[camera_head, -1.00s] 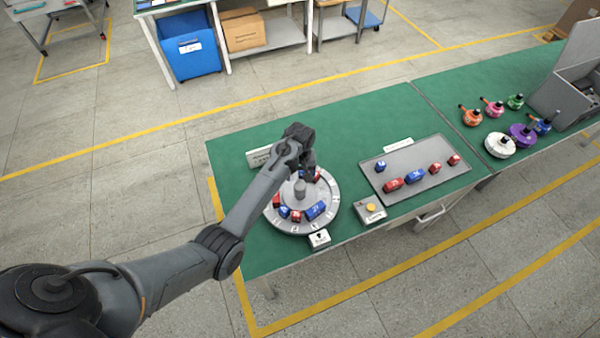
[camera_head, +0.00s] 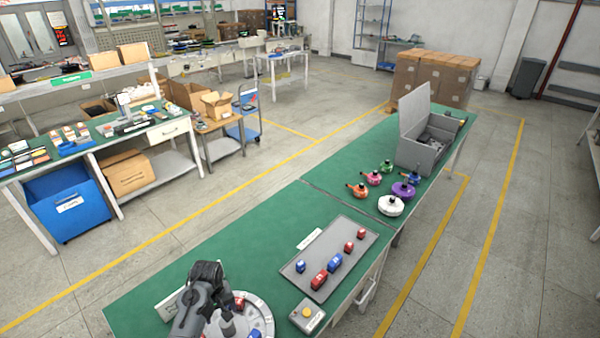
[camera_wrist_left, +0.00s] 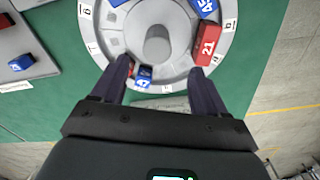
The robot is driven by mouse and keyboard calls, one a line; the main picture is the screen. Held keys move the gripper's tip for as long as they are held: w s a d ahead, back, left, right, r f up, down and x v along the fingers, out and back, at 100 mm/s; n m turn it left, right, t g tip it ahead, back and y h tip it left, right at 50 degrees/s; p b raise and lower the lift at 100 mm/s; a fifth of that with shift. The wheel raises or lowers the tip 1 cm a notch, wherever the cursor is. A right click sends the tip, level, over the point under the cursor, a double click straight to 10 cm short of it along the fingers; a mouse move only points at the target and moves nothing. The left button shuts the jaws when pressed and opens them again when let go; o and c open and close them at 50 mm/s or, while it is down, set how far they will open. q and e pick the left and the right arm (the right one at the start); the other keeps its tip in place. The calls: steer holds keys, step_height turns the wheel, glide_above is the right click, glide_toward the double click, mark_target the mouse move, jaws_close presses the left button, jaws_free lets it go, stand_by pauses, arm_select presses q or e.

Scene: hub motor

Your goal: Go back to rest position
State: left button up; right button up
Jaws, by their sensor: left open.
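My left gripper (camera_wrist_left: 160,72) is open over the round grey hub disc (camera_head: 262,314), with nothing between its fingertips that I can see held. In the left wrist view the fingers stand either side of a small blue block (camera_wrist_left: 145,76) lying in the disc, near the central post (camera_wrist_left: 157,45). A red block (camera_wrist_left: 208,44) and another blue block (camera_wrist_left: 204,7) sit in the disc to the right. In the head view my left arm hides much of the disc, and the fingertips are not clear. My right gripper is not in view.
A grey tray (camera_head: 345,275) with several red and blue blocks lies beside the disc on the green table (camera_head: 250,250). A yellow-button box (camera_head: 307,315) stands near the front edge. Farther back are coloured parts, a white round part (camera_head: 391,205) and an open grey box (camera_head: 425,150).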

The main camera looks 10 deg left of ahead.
arm_select(q)
steer(key=s+d+r+m+t+p, duration=0.1)
steer(key=s+d+r+m+p, duration=0.2)
steer(key=s+r, duration=0.3)
steer(key=s+d+r+m+t+p, duration=0.1)
steer(key=s+d+r+m+p, duration=0.2)
steer(key=s, duration=1)
steer(key=s+d+r+m+t+p, duration=0.1)
steer(key=s+d+r+m+p, duration=0.2)
steer(key=s+d+r, duration=0.3)
steer(key=s+r+m, duration=0.1)
steer(key=s+r, duration=0.2)
steer(key=s, duration=0.1)
steer(key=shift+d+p, duration=0.15)
steer(key=shift+p, duration=0.2)
